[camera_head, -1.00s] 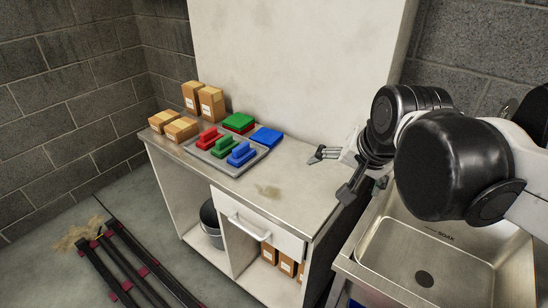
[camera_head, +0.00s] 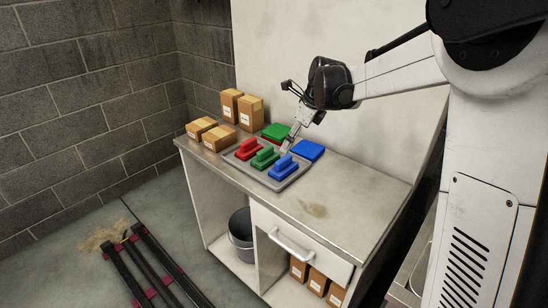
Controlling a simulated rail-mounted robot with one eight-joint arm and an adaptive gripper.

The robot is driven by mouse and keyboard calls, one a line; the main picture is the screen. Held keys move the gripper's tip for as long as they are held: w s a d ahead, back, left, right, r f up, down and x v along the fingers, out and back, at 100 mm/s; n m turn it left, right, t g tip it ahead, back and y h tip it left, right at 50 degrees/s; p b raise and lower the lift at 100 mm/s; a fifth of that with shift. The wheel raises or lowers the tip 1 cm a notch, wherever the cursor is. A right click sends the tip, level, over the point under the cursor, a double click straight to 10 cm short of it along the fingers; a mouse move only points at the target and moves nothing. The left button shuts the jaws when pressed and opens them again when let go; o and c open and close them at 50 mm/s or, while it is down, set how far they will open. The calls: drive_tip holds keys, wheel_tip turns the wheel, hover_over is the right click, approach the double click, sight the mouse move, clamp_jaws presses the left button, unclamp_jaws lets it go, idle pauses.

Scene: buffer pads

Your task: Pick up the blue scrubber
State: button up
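The blue scrubber (camera_head: 284,168) sits at the right end of a grey tray (camera_head: 251,179) on the counter. It has a raised block on a flat base. A green scrubber (camera_head: 265,158) and a red scrubber (camera_head: 246,150) stand beside it to the left in the same tray. My gripper (camera_head: 284,149) reaches down from the upper right, over or just behind the blue scrubber. The scrubber looks free of it, but any contact is hard to judge. The fingers are small and overlap in this view, so their opening does not show.
A blue pad (camera_head: 308,150) and green pad (camera_head: 275,130) lie behind the tray, close to my gripper. Cardboard boxes (camera_head: 250,112) stand at the back left. The counter (camera_head: 355,185) is clear to the right, apart from a stain. A wall panel (camera_head: 375,115) rises behind.

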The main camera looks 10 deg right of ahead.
sight(284, 158)
drive_tip(key=w+f+m, duration=0.1)
drive_tip(key=w+f, duration=0.1)
drive_tip(key=f, duration=0.1)
drive_tip(key=w+a+f, duration=0.1)
drive_tip(key=w+f, duration=0.1)
drive_tip(key=f, duration=0.2)
drive_tip(key=w+f+m, duration=0.1)
drive_tip(key=w+f, duration=0.1)
drive_tip(key=f, duration=0.2)
drive_tip(key=shift+a+m, duration=0.3)
drive_tip(key=shift+s+x, duration=0.15)
drive_tip(key=shift+x, duration=1.15)
drive_tip(key=shift+s+x, duration=0.2)
drive_tip(key=shift+x, duration=1.1)
drive_tip(key=shift+a, duration=0.1)
drive_tip(key=c, duration=1.1)
